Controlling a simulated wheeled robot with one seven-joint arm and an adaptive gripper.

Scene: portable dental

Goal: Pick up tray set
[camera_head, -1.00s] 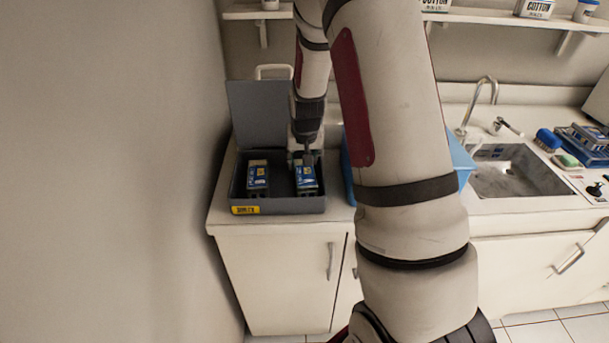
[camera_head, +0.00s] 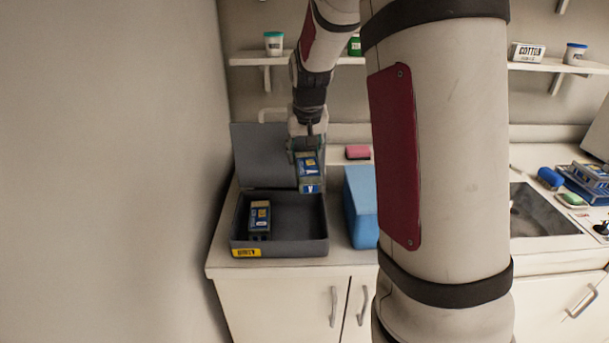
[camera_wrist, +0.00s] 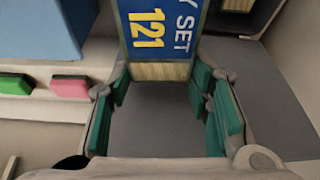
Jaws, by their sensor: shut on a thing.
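A blue tray set (camera_head: 309,172) with a tan end is held above the grey case. In the wrist view the tray set (camera_wrist: 160,28) shows the lettering "SET" and "121" between my fingers. My gripper (camera_head: 306,150) is shut on it; the green finger pads (camera_wrist: 165,100) show on both sides. A second blue tray set (camera_head: 260,217) lies in the left part of the open grey case (camera_head: 279,248). The right part of the case is empty.
The case's raised lid (camera_head: 258,155) stands behind the held set. A blue bin (camera_head: 362,205) is right of the case, and a wall is close on its left. A pink sponge (camera_head: 358,152) lies behind. A sink (camera_head: 540,212) is farther right.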

